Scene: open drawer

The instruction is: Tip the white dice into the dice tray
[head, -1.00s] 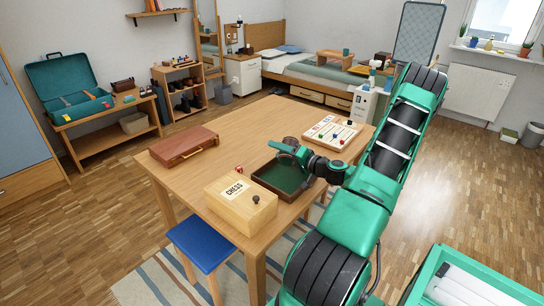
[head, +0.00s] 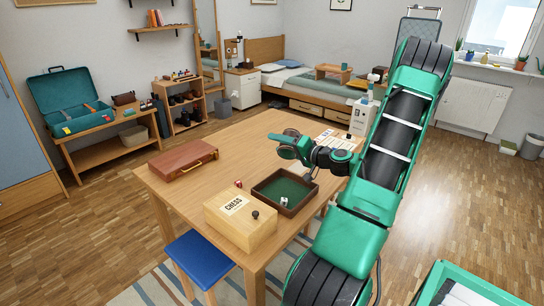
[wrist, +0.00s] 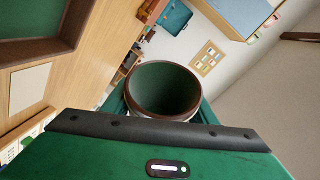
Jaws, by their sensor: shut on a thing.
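My gripper (head: 288,145) is shut on a dark cup (head: 292,132), held up above the table behind the dice tray. In the wrist view the cup (wrist: 165,92) has a brown rim and a green inside. Its mouth faces the camera and I see no dice in it. The dice tray (head: 262,200) is a brown frame with a green floor, on the table's right front part. Something small and white, like white dice (head: 284,201), lies inside near its front edge; how many I cannot tell. The tray's rim (wrist: 60,42) also shows at the wrist view's upper left.
A wooden chess box (head: 240,228) stands left of the tray. A red die (head: 238,183) lies on the table (head: 225,155) behind the box. A brown case (head: 183,159) lies at the left, and a white game board (head: 335,138) lies behind my gripper.

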